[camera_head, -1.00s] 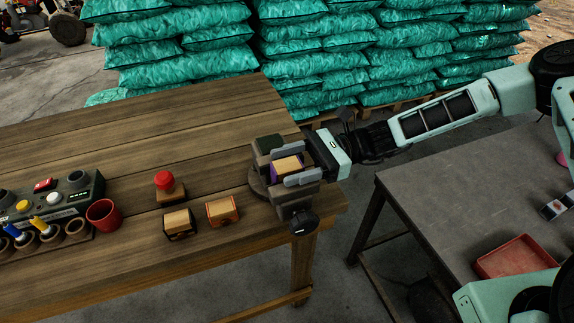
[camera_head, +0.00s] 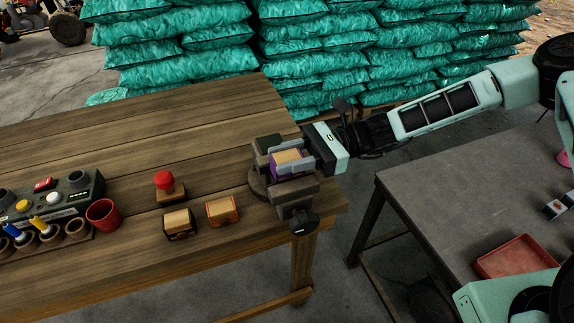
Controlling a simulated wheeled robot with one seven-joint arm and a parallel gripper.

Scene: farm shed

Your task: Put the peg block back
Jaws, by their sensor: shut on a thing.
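A block with a pale wooden top and purple sides (camera_head: 287,157) is between the two grey fingers of my gripper (camera_head: 290,158). My gripper is shut on it and reaches in from the right. The block is at the dark vise (camera_head: 296,190) on the right end of the wooden table, between its jaws as seen from above. I cannot tell whether the block still touches the vise. Two similar blocks, one with black sides (camera_head: 179,225) and one with orange sides (camera_head: 222,211), sit apart on the table to the left.
A red-knobbed stamp-like piece (camera_head: 166,186), a red cup (camera_head: 103,215) and a control box (camera_head: 48,199) stand further left on the wooden table (camera_head: 200,125). Its far middle is clear. A grey table (camera_head: 440,190) with a red tray (camera_head: 518,257) is at the right.

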